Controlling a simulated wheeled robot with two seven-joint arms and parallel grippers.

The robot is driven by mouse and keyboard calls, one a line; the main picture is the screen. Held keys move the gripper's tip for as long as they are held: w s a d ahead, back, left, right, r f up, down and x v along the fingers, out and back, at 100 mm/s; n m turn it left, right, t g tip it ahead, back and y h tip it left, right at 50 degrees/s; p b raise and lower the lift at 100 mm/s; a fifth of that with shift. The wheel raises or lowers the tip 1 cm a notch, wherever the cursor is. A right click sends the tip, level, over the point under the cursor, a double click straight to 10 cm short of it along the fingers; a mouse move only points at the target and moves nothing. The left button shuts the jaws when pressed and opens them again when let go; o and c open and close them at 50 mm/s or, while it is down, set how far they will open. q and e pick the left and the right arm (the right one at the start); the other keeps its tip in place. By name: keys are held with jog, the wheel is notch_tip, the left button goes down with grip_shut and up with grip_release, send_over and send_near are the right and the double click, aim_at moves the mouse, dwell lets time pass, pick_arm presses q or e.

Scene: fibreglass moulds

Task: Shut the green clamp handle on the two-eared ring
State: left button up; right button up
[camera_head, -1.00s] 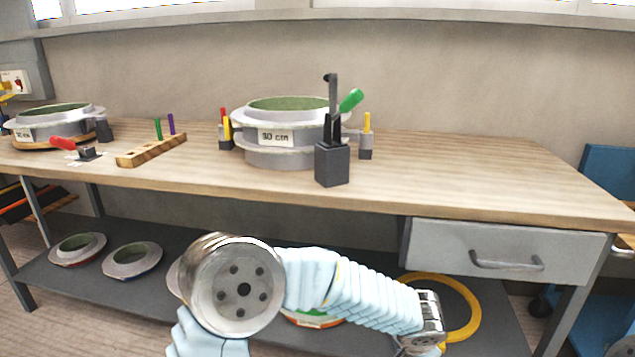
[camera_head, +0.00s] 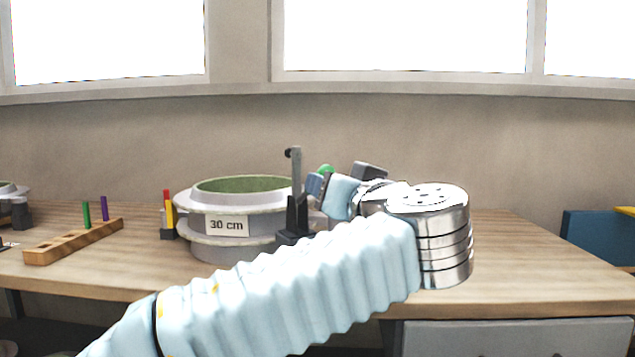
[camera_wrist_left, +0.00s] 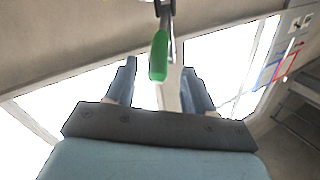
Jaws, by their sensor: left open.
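The ring mould (camera_head: 227,245) labelled 30 cm stands on the workbench, green inside its top. The clamp (camera_head: 296,175) stands at its right front on a dark block, its metal arm upright. Only a bit of the green handle (camera_head: 325,169) shows behind my left gripper (camera_head: 314,185), which is beside the clamp at handle height. In the left wrist view the green handle (camera_wrist_left: 159,55) lies between the open fingers of the left gripper (camera_wrist_left: 158,68), beside a grey metal bar. I cannot tell whether the fingers touch it. My right gripper is not in view.
A wooden peg block (camera_head: 72,242) with green and purple pins stands to the left. Another mould (camera_head: 12,190) is at the far left edge. The bench top (camera_head: 530,260) at right is clear.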

pick_arm(q)
jog(key=x, duration=0.6)
jog(key=shift+w+p, duration=0.15)
jog(key=shift+p, duration=0.15)
grip_shut()
